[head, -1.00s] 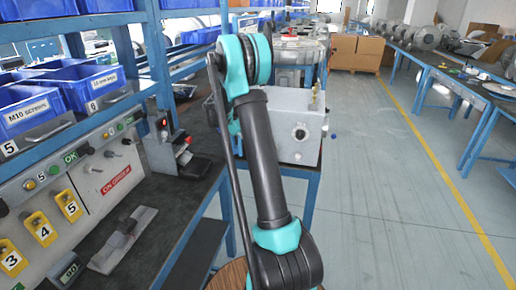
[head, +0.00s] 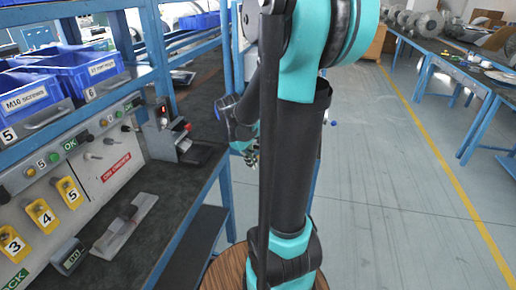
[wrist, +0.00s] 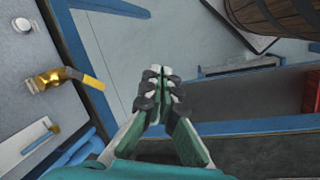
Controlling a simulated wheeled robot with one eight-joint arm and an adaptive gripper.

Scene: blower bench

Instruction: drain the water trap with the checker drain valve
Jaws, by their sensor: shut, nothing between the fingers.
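In the wrist view, a brass valve (wrist: 48,80) with a yellow lever (wrist: 86,78) sticks out from a grey panel (wrist: 28,62) at the left. Below it is a smaller brass fitting (wrist: 54,129) with a blue lever (wrist: 37,143). I cannot tell from any label which is the checker drain valve. My gripper (wrist: 165,78) is shut and empty, to the right of the yellow lever and apart from it. In the head view my gripper (head: 251,158) hangs beside the bench end, partly behind my arm. No water trap can be made out.
The workbench (head: 172,215) with switch panel and blue bins is at the left. The floor aisle (head: 385,180) at the right is clear.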

